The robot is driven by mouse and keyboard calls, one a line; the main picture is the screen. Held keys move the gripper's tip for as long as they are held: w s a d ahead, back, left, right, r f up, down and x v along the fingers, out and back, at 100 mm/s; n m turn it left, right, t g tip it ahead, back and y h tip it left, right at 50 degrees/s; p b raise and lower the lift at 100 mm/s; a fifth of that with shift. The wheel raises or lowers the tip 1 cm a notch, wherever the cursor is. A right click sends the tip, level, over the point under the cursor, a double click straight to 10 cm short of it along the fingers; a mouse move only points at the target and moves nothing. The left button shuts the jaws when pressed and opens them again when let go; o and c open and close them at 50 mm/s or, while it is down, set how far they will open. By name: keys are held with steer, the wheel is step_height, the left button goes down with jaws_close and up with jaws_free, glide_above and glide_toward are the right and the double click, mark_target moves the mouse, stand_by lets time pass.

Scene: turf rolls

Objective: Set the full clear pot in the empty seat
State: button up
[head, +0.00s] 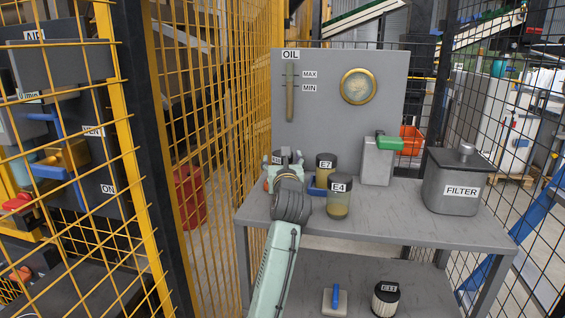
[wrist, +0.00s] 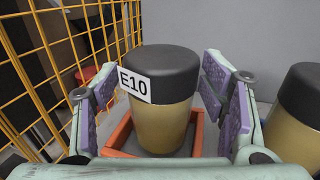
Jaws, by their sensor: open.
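The pot marked E10 (wrist: 160,118) has a dark lid and an amber-looking body, and stands upright inside an orange square frame (wrist: 118,138). My gripper (wrist: 160,85) is open, with its purple-padded fingers on either side of this pot. In the head view my gripper (head: 284,162) mostly hides it. Pot E7 (head: 325,174) stands at a blue seat (head: 315,188); I cannot tell whether it sits inside. No clearly empty seat shows.
The grey bench (head: 390,222) has free room between E4 and the FILTER canister (head: 455,190). A grey can with a green top (head: 378,160) stands behind. The OIL panel (head: 330,110) rises at the back. Yellow mesh (head: 215,90) closes the left. Another dark-lidded pot (wrist: 298,105) is close right.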

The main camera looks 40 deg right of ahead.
steer(key=shift+r, duration=0.1)
steer(key=b+v, duration=0.2)
steer(key=v, duration=1)
steer(key=shift+c, duration=0.3)
